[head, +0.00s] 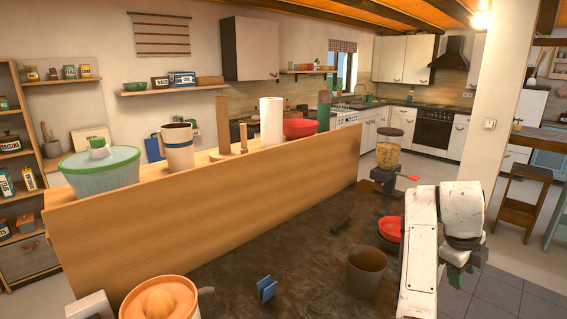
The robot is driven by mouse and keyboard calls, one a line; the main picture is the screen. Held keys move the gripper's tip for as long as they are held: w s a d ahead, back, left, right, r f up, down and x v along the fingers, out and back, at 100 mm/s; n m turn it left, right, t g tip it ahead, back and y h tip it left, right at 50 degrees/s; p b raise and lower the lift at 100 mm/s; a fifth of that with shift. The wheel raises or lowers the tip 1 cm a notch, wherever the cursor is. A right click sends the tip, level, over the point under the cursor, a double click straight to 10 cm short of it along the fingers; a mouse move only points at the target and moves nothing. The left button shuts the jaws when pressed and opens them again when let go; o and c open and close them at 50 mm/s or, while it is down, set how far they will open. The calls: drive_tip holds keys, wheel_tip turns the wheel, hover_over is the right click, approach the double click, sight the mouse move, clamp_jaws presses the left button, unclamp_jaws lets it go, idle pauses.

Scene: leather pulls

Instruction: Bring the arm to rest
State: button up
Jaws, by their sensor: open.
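My white, scuffed arm (418,255) stands at the right of the head view, rising from the lower edge and folding over at its top. My gripper (461,274) is the small dark green end hanging below the folded part, right of the counter. It is open, and I see nothing held in it. Its fingers show small and are partly covered by the arm, so their detail is hard to make out.
A dark counter (235,258) holds a brown pot (366,272), red bowls (390,229), a grain dispenser (388,150), a blue holder (266,289) and an orange juicer (160,299). A raised wooden ledge (215,211) carries more kitchenware. Tiled floor (510,295) is clear at right.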

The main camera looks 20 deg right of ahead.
drive_tip(key=s+a+f+n+t, duration=0.1)
drive_tip(key=s+a+f+n, duration=0.45)
drive_tip(key=f+n, duration=0.3)
drive_tip(key=s+a+f+n, duration=0.4)
drive_tip(key=a+f+n, duration=0.3)
drive_tip(key=f+n, duration=0.15)
drive_tip(key=s+a+f+n+y, duration=0.2)
drive_tip(key=s+a+f+n, duration=0.1)
drive_tip(key=s+a+n, duration=0.4)
drive_tip(key=s+a+f+n+y, duration=0.2)
drive_tip(key=s+a+f+n, duration=0.1)
drive_tip(key=s+a+n, duration=0.5)
drive_tip(key=shift+a+n, duration=0.65)
drive_tip(key=shift+n, duration=0.35)
